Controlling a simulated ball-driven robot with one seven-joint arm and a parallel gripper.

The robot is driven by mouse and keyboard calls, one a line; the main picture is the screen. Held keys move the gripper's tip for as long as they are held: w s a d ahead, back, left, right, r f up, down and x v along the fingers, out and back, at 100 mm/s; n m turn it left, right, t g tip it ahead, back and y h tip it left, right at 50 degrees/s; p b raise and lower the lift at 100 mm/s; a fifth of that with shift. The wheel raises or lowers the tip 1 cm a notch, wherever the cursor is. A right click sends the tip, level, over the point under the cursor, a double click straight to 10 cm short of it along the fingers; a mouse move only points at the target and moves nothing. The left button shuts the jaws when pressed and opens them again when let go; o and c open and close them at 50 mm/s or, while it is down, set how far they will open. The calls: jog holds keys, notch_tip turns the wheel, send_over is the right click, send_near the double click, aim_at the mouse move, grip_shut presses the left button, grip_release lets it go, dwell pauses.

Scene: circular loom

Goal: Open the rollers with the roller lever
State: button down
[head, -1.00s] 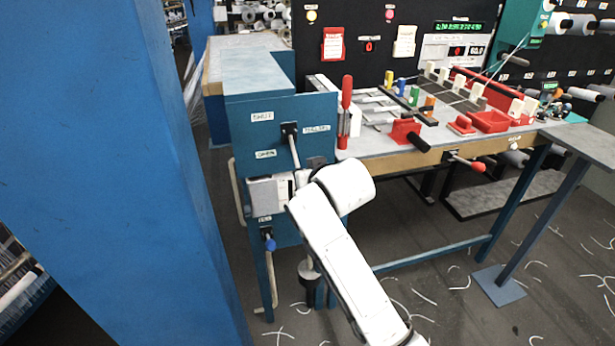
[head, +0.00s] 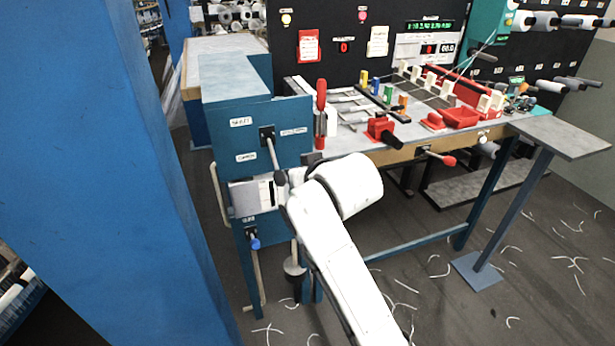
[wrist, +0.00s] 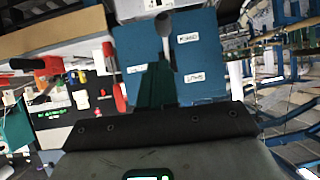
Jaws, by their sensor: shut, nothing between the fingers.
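The roller lever (head: 272,156) is a grey rod with a dark knob on the blue cabinet panel (head: 292,118) in the head view. In the wrist view the lever (wrist: 165,38) shows upside down against the blue panel. My gripper (wrist: 157,68) is shut and empty in front of this panel, lined up closely with the lever. I cannot tell whether they touch. In the head view my arm hides the fingers.
A lower lever with a blue knob (head: 255,243) is on the same cabinet. A red-handled upright lever (head: 321,108) stands at the table's near corner. A blue column (head: 85,170) fills the left side.

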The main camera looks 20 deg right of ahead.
jog(key=shift+v, duration=1.75)
jog(key=shift+f, duration=0.2)
jog(key=s+d+f+g, duration=0.3)
jog(key=s+f+g, duration=0.1)
jog(key=s+f, duration=0.85)
jog(key=s+d+f+g, duration=0.4)
jog(key=s+f, duration=0.8)
jog(key=s, duration=0.2)
jog(key=s+d+f+g, duration=0.1)
jog(key=s+f, duration=0.1)
jog(key=s, duration=0.5)
jog(key=s+d+f+g+h, duration=0.1)
jog(key=s+d+f, duration=0.1)
jog(key=s, duration=0.5)
jog(key=shift+m+g, duration=0.4)
